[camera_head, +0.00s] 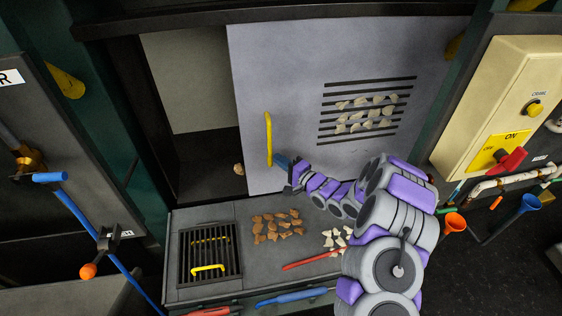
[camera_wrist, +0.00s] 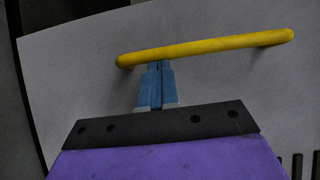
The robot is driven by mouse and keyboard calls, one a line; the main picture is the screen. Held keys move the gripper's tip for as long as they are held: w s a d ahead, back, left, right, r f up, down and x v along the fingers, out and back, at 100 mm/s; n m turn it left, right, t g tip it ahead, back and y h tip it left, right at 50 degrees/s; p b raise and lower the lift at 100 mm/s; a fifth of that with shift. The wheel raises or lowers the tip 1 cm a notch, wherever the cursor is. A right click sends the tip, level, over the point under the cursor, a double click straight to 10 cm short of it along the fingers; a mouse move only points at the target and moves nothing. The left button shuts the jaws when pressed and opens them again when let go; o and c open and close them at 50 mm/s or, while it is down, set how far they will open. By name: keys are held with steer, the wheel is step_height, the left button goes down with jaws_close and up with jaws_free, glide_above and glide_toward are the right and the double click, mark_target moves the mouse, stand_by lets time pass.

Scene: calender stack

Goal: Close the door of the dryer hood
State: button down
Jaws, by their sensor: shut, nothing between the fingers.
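The dryer hood door is a flat grey panel (camera_head: 285,75) with a slotted vent (camera_head: 365,108) and a vertical yellow bar handle (camera_head: 268,139) near its left edge. Left of the door, the hood opening (camera_head: 190,80) shows a pale back wall and a dark floor, so the door stands open. My gripper (camera_head: 279,159) is just right of the handle, its blue fingers shut and empty. In the wrist view the fingertips (camera_wrist: 160,66) are together beside the handle (camera_wrist: 200,48), not around it. I cannot tell whether they touch it.
A grey ledge (camera_head: 180,285) below the hood holds a black grate (camera_head: 210,254), brown chunks (camera_head: 275,226), pale chunks (camera_head: 336,238) and a red tool (camera_head: 312,260). A small brown piece (camera_head: 239,169) lies by the door's left edge. A yellow control box (camera_head: 500,110) stands at right.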

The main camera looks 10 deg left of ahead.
stand_by(0.3)
steer(key=s+a, duration=0.3)
steer(key=a, duration=0.6)
steer(key=s+a, duration=0.4)
steer(key=a, duration=0.6)
steer(key=s+a+b, duration=0.1)
steer(key=s+a, duration=0.2)
steer(key=a, duration=0.6)
steer(key=shift+s+a, duration=0.2)
steer(key=shift+s, duration=0.05)
steer(key=shift+r, duration=0.15)
